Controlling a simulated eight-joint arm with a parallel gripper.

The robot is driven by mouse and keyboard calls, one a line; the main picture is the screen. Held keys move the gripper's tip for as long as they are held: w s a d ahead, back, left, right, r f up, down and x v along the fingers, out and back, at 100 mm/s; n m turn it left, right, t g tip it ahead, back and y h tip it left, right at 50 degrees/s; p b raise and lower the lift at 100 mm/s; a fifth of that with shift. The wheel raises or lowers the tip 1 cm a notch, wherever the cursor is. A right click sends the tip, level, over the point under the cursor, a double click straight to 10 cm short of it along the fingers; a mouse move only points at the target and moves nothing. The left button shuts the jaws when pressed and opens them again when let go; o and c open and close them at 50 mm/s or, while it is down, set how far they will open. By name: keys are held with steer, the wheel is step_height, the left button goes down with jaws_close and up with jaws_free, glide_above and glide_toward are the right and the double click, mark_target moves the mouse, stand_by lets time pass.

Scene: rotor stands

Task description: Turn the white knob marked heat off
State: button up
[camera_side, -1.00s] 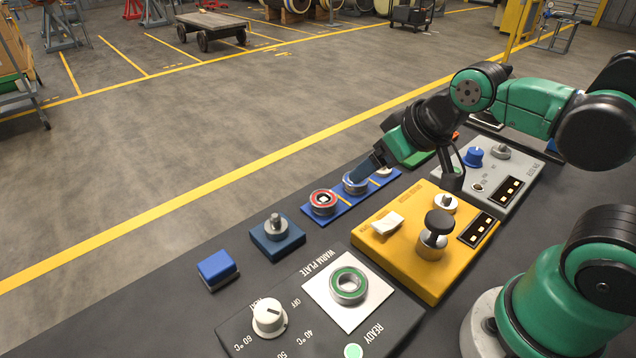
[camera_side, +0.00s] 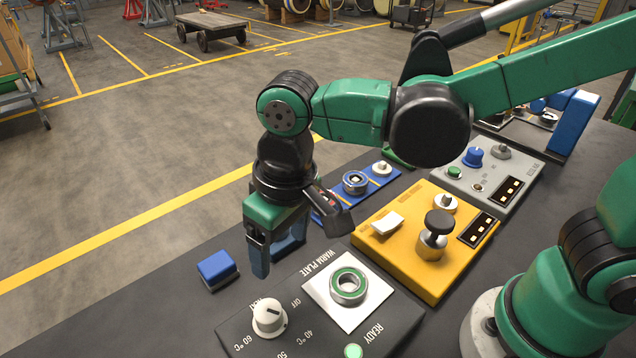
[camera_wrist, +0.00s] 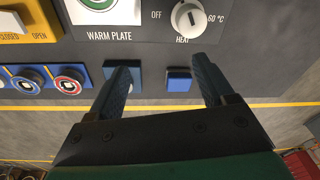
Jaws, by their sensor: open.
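The white heat knob (camera_side: 269,316) sits on the dark warm plate unit (camera_side: 234,341), near that unit's left corner. In the wrist view the white heat knob (camera_wrist: 188,19) is at the top right, between the OFF and 60 °C marks. Its pointer line is visible, but I cannot tell its exact setting. My gripper (camera_side: 276,265) is pointed down behind the warm plate unit in the side view, apart from the knob. In the wrist view my gripper (camera_wrist: 164,84) has its fingers wide apart with nothing held between them.
A green-ringed bearing (camera_side: 348,286) rests on the white plate (camera_side: 327,314). A blue block (camera_side: 217,268) stands left of my gripper. The yellow box (camera_side: 410,270) with a tall black-topped knob (camera_side: 437,224) stands to the right.

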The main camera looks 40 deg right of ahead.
mark_target(267, 309)
steer(key=shift+n+g+h, duration=0.3)
steer(key=shift+g+h, duration=0.1)
steer(key=shift+g, duration=0.2)
steer(key=a, duration=0.1)
steer(key=s+a+f, duration=0.1)
steer(key=a, duration=0.2)
steer(key=shift+s+f, duration=0.4)
steer(key=shift+f, duration=2.75)
jaws_close()
